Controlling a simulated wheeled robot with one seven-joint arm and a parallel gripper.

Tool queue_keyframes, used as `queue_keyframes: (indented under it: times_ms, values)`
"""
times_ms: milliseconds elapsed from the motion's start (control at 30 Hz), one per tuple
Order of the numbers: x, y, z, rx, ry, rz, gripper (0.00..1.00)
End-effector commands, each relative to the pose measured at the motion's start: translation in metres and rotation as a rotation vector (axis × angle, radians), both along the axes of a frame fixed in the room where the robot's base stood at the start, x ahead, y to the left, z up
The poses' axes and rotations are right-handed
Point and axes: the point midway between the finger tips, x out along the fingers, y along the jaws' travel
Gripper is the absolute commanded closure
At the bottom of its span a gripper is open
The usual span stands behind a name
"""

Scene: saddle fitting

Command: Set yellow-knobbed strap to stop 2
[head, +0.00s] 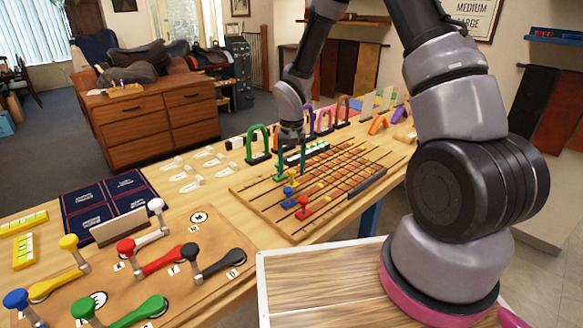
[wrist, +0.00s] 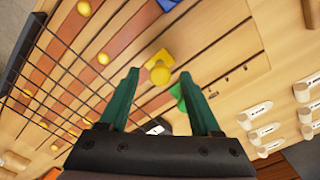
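The yellow-knobbed strap (wrist: 160,74) shows in the wrist view as a round yellow knob on a yellow block, on a slotted wooden board (wrist: 225,45). My gripper (wrist: 158,78) is open, its two green fingers apart, with the yellow knob between and just beyond the tips in the picture. No contact shows. In the head view my gripper (head: 291,150) is over the far left part of the board, and the yellow knob (head: 292,173) shows just below it. Small dark marks lie along the board, but I cannot read the stop numbers.
Blue (head: 289,202) and red (head: 303,212) knobbed sliders stand nearer on the board. A green piece (wrist: 178,96) lies close to the right finger. Dark rods (wrist: 70,75) cross the board. Coloured arches (head: 257,143) stand behind it. Coloured levers (head: 160,260) fill the near left table.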

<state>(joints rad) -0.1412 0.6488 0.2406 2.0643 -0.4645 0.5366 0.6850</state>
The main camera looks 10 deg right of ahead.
Motion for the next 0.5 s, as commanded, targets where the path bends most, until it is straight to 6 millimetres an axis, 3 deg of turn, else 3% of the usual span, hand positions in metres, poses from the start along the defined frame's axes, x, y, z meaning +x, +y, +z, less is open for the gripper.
queue_keyframes:
  times_ms: [233,500]
  values:
    - [0.001,0.0,0.015,0.0,-0.003,-0.002,0.36]
    - [0.001,0.0,0.07,0.001,-0.005,-0.002,0.36]
